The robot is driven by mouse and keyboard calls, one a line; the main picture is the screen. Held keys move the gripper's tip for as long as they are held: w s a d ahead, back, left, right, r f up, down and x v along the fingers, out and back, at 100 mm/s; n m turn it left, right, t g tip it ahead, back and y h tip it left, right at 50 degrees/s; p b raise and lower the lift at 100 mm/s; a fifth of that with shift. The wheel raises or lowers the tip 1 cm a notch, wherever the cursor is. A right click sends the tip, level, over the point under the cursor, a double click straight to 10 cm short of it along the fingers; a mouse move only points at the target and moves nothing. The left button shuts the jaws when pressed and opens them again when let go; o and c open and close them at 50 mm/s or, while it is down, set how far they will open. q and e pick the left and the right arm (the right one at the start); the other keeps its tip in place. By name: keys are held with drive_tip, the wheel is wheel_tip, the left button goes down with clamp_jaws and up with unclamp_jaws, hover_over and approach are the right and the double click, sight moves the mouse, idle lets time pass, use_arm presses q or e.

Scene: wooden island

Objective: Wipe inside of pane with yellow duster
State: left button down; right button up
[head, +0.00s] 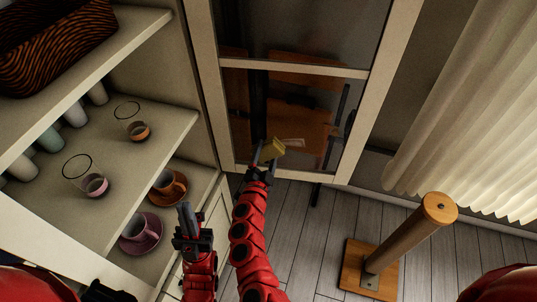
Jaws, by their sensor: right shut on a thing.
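The glass pane (310,35) sits in a cream-framed door at the top centre, with a crossbar across it. The yellow duster (273,147) is a small block held in my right gripper (266,158), which is shut on it. The duster appears in front of the lower section of the pane; I cannot tell whether it touches the glass. My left gripper (190,220) is lower and to the left, near the shelf edge, with nothing visible in it. Its jaw opening is unclear from this angle.
Open shelves (160,120) on the left hold several cups and glasses, with a woven basket (50,40) above. A post on a wooden base (355,265) stands on the floor at right, below a pale curtain (475,100). Grey plank floor is clear between.

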sight(278, 152)
drive_tip(key=shift+r, duration=0.2)
idle(0.3)
drive_tip(key=shift+r+p, duration=0.85)
drive_tip(key=shift+r, duration=0.05)
drive_tip(key=shift+d+f, duration=0.1)
drive_tip(key=shift+s+d, duration=0.15)
drive_tip(key=shift+d, duration=0.8)
drive_tip(key=shift+d, duration=0.15)
drive_tip(key=shift+s+d, duration=0.2)
drive_tip(key=shift+d, duration=0.55)
drive_tip(key=shift+a, duration=0.1)
